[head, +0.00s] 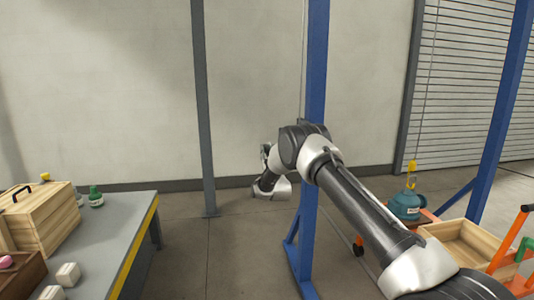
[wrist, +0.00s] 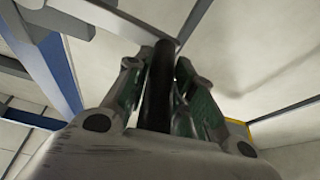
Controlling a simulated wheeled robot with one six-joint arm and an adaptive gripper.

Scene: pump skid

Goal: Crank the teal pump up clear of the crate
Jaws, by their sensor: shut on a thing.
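The teal pump (head: 405,206) is at the right in the head view, upright under a yellow hook (head: 411,168) on a thin cable. The open wooden crate (head: 466,242) is just right of and nearer than the pump. My arm hides part of the pump's surroundings, so I cannot tell what its base touches. My gripper (head: 266,153) is left of the blue post, small and partly hidden by my wrist. In the wrist view my gripper (wrist: 160,95) is shut on a dark round crank handle (wrist: 157,88), between its green-padded fingers. A grey metal bar (wrist: 115,18) meets the handle's far end.
A blue post (head: 316,75) stands right beside my arm, and another (head: 503,95) is at the right. An orange cart frame (head: 510,240) is by the crate. A grey workbench (head: 120,225) with a wooden box (head: 45,220) is at the left. Open floor lies between.

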